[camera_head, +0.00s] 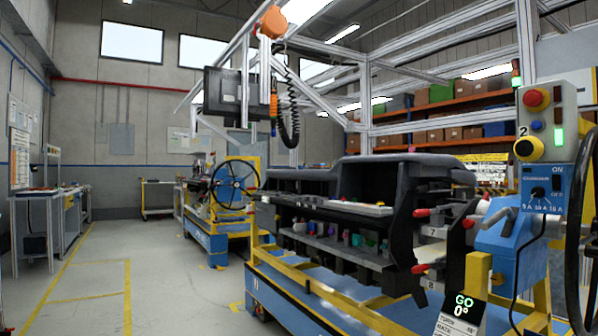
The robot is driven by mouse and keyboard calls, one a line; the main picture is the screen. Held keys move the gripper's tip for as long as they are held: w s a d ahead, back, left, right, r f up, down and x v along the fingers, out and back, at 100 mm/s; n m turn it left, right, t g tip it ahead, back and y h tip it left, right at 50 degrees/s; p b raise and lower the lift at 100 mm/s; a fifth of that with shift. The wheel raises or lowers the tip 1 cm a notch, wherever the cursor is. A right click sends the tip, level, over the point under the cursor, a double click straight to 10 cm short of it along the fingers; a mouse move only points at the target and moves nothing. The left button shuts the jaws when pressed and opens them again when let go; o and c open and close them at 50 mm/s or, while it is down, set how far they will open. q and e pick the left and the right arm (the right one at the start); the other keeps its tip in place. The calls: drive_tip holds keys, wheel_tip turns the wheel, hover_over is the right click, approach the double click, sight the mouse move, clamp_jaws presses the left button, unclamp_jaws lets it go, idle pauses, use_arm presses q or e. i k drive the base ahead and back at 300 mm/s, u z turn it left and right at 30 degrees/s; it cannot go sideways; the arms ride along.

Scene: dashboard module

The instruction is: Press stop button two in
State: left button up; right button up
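A grey control box (566,100) hangs at the upper right on a metal post, with a "2" marked at its left edge. It carries a round red button (535,99) at the top, a small blue button (537,125) below it, and a lit green indicator (559,136). A round yellow knob (528,148) with a dark front sits at its lower left, beside the "2". I cannot tell how far any button is pressed. Neither of my grippers is in view.
A blue unit (511,254) with a dial panel stands below the control box, with a dark wheel (580,230) at the right edge. A dark dashboard module (350,200) rests on a blue and yellow cart (335,300). Open floor (155,270) lies at the left.

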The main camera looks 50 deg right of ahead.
sight(531, 98)
drive_tip(key=z, duration=2.75)
